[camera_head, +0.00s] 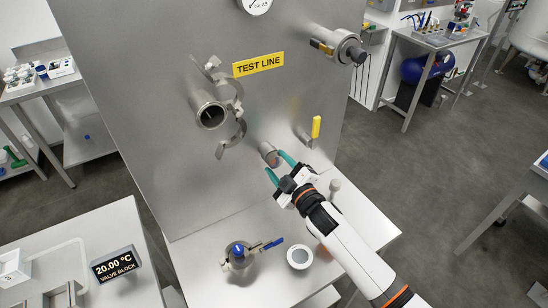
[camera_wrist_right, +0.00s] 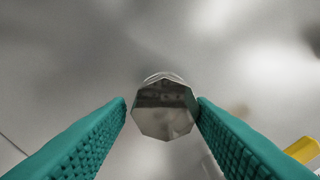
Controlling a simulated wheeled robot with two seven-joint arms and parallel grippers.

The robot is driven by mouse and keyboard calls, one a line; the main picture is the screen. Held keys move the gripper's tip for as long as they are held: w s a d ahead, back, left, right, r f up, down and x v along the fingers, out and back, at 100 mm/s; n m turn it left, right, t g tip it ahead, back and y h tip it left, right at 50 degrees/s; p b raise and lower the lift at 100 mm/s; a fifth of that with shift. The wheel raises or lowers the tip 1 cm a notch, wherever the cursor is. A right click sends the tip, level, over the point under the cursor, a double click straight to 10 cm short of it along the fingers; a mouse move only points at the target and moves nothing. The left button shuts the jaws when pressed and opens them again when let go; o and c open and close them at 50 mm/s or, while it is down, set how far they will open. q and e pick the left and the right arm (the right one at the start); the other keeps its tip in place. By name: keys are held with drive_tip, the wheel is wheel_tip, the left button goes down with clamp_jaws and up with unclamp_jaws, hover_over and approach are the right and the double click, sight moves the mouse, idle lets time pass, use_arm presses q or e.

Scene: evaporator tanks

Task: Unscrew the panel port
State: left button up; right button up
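The panel port (camera_head: 266,151) is a small metal fitting sticking out of the steel panel (camera_head: 140,110), low and right of centre. In the right wrist view its faceted, shiny end (camera_wrist_right: 164,112) faces me, centred between the fingers. My right gripper (camera_head: 276,166) has green fingers. They are spread apart, with the tips close to the port's end, one on each side of it. Narrow gaps seem to show between the tips and the port; I cannot tell whether either one touches. My left gripper is in neither view.
A yellow valve handle (camera_head: 316,127) stands right of the port. A clamped pipe opening (camera_head: 209,113) is upper left. A blue-handled valve (camera_head: 240,256) and a round white dish (camera_head: 299,257) sit on the bench below, near my right arm.

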drive_tip(key=shift+a+r+m+p, duration=0.1)
drive_tip(key=shift+m+p, duration=0.1)
drive_tip(key=shift+m, duration=0.3)
drive_tip(key=shift+r+m+p, duration=0.1)
drive_tip(key=shift+m+p, duration=0.05)
drive_tip(key=shift+m, duration=0.35)
drive_tip(key=m, duration=0.2)
drive_tip(key=shift+s+m+p, duration=0.1)
drive_tip(key=shift+m+p, duration=0.2)
drive_tip(key=shift+m, duration=0.1)
drive_tip(key=m, duration=0.3)
drive_tip(key=shift+p, duration=0.4)
drive_tip(key=m, duration=0.5)
drive_tip(key=shift+a+m, duration=0.1)
drive_tip(key=shift+m, duration=0.3)
drive_tip(key=m, duration=0.5)
drive_tip(key=shift+m, duration=0.3)
drive_tip(key=m+b, duration=0.1)
drive_tip(key=m, duration=0.7)
drive_tip(key=shift+r+m, duration=0.15)
drive_tip(key=shift+m, duration=0.15)
drive_tip(key=m, duration=0.2)
drive_tip(key=shift+r+m, duration=0.1)
drive_tip(key=shift+m, duration=0.3)
clamp_jaws()
drive_tip(key=n+b, duration=0.1)
drive_tip(key=n, duration=0.2)
drive_tip(key=shift+n, duration=0.3)
drive_tip(key=shift+r+n, duration=0.1)
drive_tip(key=shift+n, duration=0.7)
